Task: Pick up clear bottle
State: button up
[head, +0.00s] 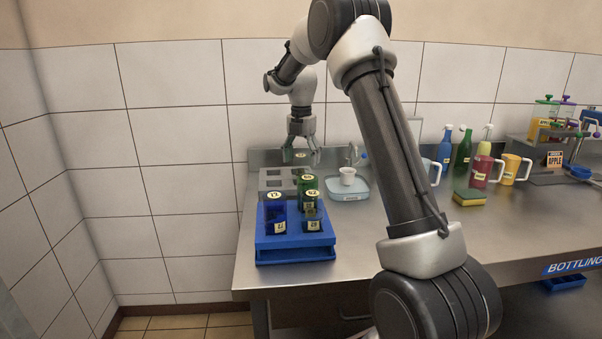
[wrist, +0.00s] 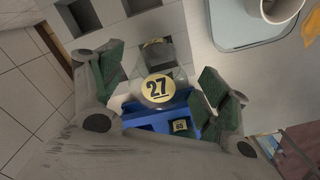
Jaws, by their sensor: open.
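A clear bottle (wrist: 160,66) with a round yellow top label reading 27 shows between my fingers in the wrist view. My gripper (wrist: 162,84) is open, with one green-padded finger on each side of it, apart from it as far as I can see. In the head view my gripper (head: 300,157) points down at the back left of the steel counter, above the grey rack (head: 269,181). The bottle's lower part is hidden, so I cannot tell exactly how it stands.
A blue crate (head: 295,245) with blue and green numbered bottles stands just in front of the rack. A pale blue tray (head: 348,192) with a white cup (head: 347,175) is to the right. Spray bottles, mugs and a sponge (head: 469,197) stand further right. A tiled wall is behind.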

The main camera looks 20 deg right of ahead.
aim_at(301, 167)
notch_tip(301, 167, down, 4)
jog(key=shift+r, duration=0.2)
jog(key=shift+c, duration=0.4)
jog(key=c, duration=1.1)
notch_tip(301, 167, up, 16)
jog(key=shift+r, duration=0.1)
